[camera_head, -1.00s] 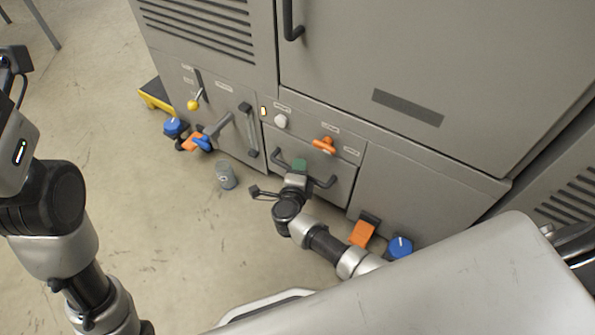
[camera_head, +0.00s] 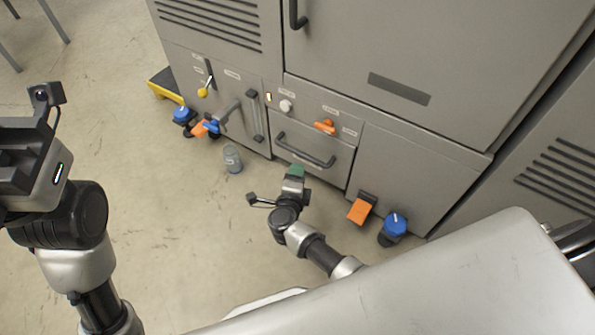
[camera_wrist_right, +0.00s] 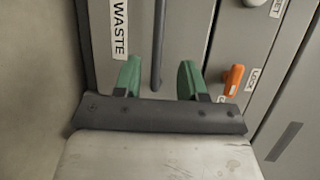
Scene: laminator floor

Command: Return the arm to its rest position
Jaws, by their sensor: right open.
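My right arm reaches in from the lower right in the head view. Its gripper (camera_head: 295,170) is near the front of the grey machine (camera_head: 430,60), just below the drawer handle (camera_head: 305,150). In the wrist view the right gripper (camera_wrist_right: 158,80) shows two green fingers standing apart with nothing between them. Beyond them are a dark vertical bar and a "WASTE" label (camera_wrist_right: 119,28). My left arm stands at the left of the head view. Its gripper's fingers are not visible there.
An orange lever (camera_head: 325,127) and a white knob (camera_head: 286,106) sit above the drawer. An orange pedal (camera_head: 360,211) and a blue knob (camera_head: 395,225) are low at the right. A grey cylinder (camera_head: 233,159) stands on the floor. Open floor lies left of the machine.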

